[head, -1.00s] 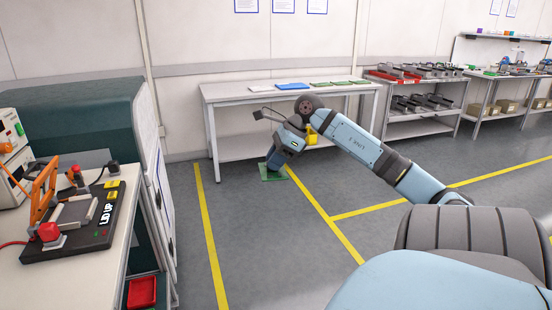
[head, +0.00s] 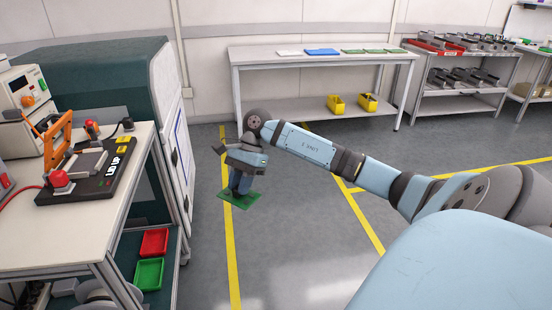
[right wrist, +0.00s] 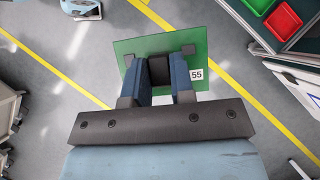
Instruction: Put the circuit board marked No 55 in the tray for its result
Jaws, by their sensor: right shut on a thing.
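My right gripper (head: 238,190) is shut on a green circuit board (head: 250,201) and holds it in the air over the floor. In the right wrist view the circuit board (right wrist: 124,52) lies between and beyond the fingers of the right gripper (right wrist: 159,70), with a white label reading 55. A red tray (head: 154,242) and a green tray (head: 149,273) sit low on a shelf under the left bench. In the right wrist view the red tray (right wrist: 283,20) and part of the green tray (right wrist: 258,4) show at the top right. My left gripper is not in view.
A test fixture (head: 95,170) with an orange lever, marked "UD UP", stands on the left bench (head: 60,232). A back table (head: 262,58) holds white, blue and green flat pieces on top and yellow bins (head: 368,103) below. The floor between is clear, with yellow lines.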

